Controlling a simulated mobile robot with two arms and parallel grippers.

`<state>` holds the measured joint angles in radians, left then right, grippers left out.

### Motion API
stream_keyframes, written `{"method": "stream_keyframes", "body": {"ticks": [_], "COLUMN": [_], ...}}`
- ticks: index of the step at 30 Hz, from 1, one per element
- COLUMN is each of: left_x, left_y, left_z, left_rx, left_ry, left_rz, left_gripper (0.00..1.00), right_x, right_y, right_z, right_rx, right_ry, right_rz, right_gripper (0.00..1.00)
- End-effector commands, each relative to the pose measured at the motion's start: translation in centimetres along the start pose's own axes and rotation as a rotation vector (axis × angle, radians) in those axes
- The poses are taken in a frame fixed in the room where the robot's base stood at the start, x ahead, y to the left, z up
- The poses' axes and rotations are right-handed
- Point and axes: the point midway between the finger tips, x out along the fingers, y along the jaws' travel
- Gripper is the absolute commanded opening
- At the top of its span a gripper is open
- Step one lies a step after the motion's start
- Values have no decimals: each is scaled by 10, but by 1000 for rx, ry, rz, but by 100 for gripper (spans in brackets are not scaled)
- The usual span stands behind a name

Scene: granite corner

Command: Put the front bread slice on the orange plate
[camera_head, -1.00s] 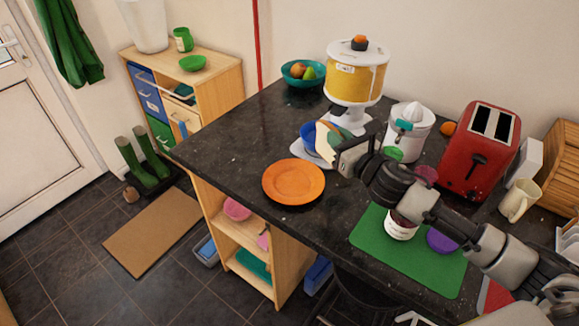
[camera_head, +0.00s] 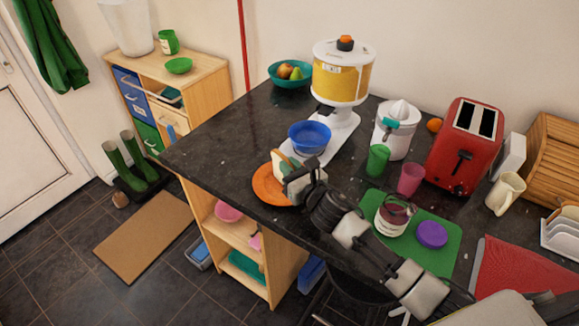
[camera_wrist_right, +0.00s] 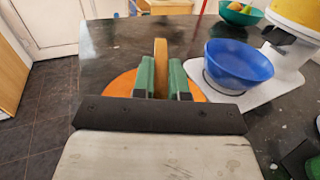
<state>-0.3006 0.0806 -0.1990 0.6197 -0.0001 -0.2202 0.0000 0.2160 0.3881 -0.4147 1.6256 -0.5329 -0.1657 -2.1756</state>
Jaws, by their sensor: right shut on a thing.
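My right gripper (camera_head: 292,175) is shut on a bread slice (camera_head: 279,163), held upright on its edge. In the right wrist view the slice (camera_wrist_right: 160,62) stands between the green fingertips (camera_wrist_right: 160,82). The orange plate (camera_head: 264,187) lies on the dark counter, and the slice and gripper are over its right part in the head view. In the wrist view the plate (camera_wrist_right: 122,84) shows behind and beside the fingers. I cannot tell whether the slice touches the plate. My left gripper is not in view.
A blue bowl (camera_head: 309,137) on the white base of the yellow dispenser (camera_head: 342,75) is close behind the gripper. Green (camera_head: 378,159) and pink (camera_head: 411,178) cups, a jar (camera_head: 393,214) and a red toaster (camera_head: 465,146) stand to the right. The counter's left part is clear.

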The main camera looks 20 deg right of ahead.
Motion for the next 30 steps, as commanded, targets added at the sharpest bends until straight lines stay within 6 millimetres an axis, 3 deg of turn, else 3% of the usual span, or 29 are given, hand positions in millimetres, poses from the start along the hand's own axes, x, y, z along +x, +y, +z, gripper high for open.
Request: {"method": "stream_keyframes", "body": {"ticks": [6, 7, 12, 22, 30], "left_x": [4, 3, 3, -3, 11], "left_y": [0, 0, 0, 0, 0], "left_z": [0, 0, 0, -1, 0], "left_rx": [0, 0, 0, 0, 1], "left_ry": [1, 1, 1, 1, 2], "left_rz": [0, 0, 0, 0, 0], "left_gripper": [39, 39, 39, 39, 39], "right_x": [0, 0, 0, 0, -51], "right_y": [0, 0, 0, 0, 0], "right_z": [-4, -3, -3, 4, -4], "right_rx": [1, 1, 1, 0, -3], "right_ry": [0, 0, 0, 0, 3], "right_rz": [0, 0, 0, 0, 2], "right_gripper": [0, 16, 39, 39, 39]}}
